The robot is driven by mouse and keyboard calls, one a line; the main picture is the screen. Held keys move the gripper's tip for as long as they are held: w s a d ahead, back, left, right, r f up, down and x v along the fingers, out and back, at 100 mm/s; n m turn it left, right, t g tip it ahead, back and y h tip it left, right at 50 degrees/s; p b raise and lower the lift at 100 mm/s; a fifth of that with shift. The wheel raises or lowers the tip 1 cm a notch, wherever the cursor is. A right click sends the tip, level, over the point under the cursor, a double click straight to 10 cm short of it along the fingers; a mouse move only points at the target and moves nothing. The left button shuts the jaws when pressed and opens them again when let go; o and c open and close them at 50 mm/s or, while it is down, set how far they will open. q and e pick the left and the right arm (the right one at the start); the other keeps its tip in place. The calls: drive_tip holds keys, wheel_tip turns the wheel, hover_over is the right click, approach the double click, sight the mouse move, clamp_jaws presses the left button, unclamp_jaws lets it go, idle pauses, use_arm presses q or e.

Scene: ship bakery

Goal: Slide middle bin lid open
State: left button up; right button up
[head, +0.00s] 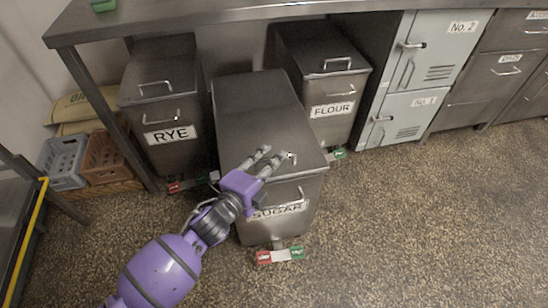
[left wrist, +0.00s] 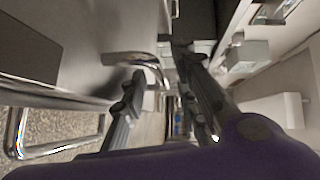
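The middle bin (head: 268,115), labelled SUGAR, is a grey metal box standing forward of the bins beside it. Its flat lid (head: 255,100) covers the top. My purple left gripper (head: 276,157) is over the front part of this lid, with its fingers apart and pointing towards the lid's front handle. The gripper hides most of that handle and part of the SUGAR label. In the left wrist view a metal loop handle (left wrist: 135,58) shows at the two open fingers (left wrist: 160,85); I cannot tell whether they touch it. My right gripper is not in view.
The RYE bin (head: 165,110) stands to the left and the FLOUR bin (head: 325,80) to the right, under a steel table (head: 230,10). Crates (head: 64,160) are at the far left, lockers (head: 415,85) at the right. The speckled floor in front is clear at right.

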use_arm(q)
drive_tip(key=shift+x, duration=0.85)
drive_tip(key=shift+w, duration=0.1)
drive_tip(key=c, duration=0.7)
clamp_jaws()
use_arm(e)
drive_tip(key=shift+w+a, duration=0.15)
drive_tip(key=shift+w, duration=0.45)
